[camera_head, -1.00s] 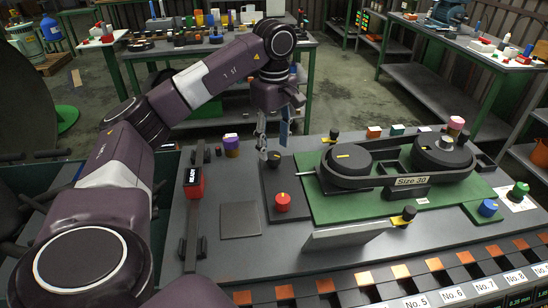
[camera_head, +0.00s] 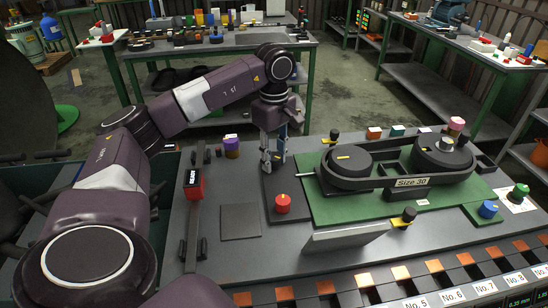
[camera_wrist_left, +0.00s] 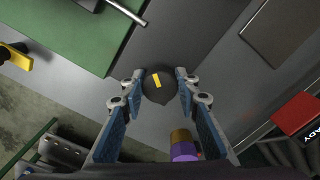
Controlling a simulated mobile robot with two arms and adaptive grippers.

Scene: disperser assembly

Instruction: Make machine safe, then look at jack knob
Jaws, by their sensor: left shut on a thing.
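My left gripper (camera_head: 273,162) points down at the back end of a dark plate. In the left wrist view its two blue-padded fingers (camera_wrist_left: 159,88) are shut on a dark round knob (camera_wrist_left: 163,96) with a yellow mark. In the head view the fingers mostly hide this knob. A red knob (camera_head: 283,204) stands at the front of the same plate. To the right, the machine has two dark pulleys (camera_head: 347,170) and a belt labelled "Size 30" (camera_head: 411,182) on a green base (camera_head: 320,208). I cannot tell which part is the jack knob. My right gripper is out of view.
A red "READY" box (camera_head: 195,190) and a purple, gold-topped cylinder (camera_head: 232,147) stand left of the gripper. Yellow-and-black knobs (camera_head: 405,217), a blue knob (camera_head: 488,209) and a green knob (camera_head: 519,192) surround the machine. A flat grey square (camera_head: 240,222) lies in the front-left area.

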